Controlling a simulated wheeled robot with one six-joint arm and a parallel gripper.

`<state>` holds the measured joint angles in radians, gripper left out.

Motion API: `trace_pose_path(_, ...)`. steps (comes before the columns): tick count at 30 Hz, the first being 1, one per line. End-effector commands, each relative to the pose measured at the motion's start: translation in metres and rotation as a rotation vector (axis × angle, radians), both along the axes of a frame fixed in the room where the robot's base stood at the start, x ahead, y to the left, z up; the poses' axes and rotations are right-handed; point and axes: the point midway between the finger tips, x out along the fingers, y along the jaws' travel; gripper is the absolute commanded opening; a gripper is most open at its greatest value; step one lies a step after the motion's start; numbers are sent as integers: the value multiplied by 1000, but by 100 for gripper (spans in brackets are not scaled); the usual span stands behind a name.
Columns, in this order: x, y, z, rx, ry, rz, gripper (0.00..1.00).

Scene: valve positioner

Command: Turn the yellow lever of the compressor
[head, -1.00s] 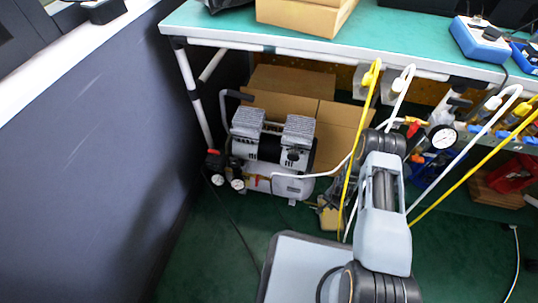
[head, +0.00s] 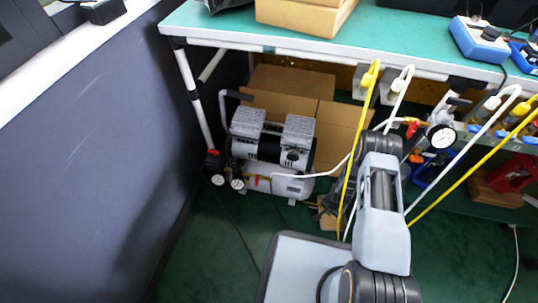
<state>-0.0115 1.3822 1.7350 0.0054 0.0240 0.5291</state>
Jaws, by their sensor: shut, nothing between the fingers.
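The compressor (head: 270,150), silver and black with two finned heads on a pale tank, stands on the green floor under the workbench. A small orange-yellow part (head: 258,180), which looks like the lever, shows low on its front; its angle is too small to read. My gripper (head: 325,212) is low, to the right of the compressor and apart from it. It is dark and small, partly behind the yellow hose and my arm. It is shut and holds nothing that I see.
Two gauges with a red knob (head: 214,153) sit at the compressor's left. A white hose (head: 320,174) runs from its front to the right. A yellow hose (head: 349,165) hangs near my arm. Cardboard boxes (head: 345,125) stand behind.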

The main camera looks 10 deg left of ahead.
Motion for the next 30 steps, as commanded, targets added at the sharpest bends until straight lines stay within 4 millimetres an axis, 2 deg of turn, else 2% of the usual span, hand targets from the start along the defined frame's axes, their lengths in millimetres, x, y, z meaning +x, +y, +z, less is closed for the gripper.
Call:
trace_pose_path(17, -6, 7, 1, 0, 1, 0, 0)
trace_pose_path(30, -5, -2, 2, 0, 0, -1, 0)
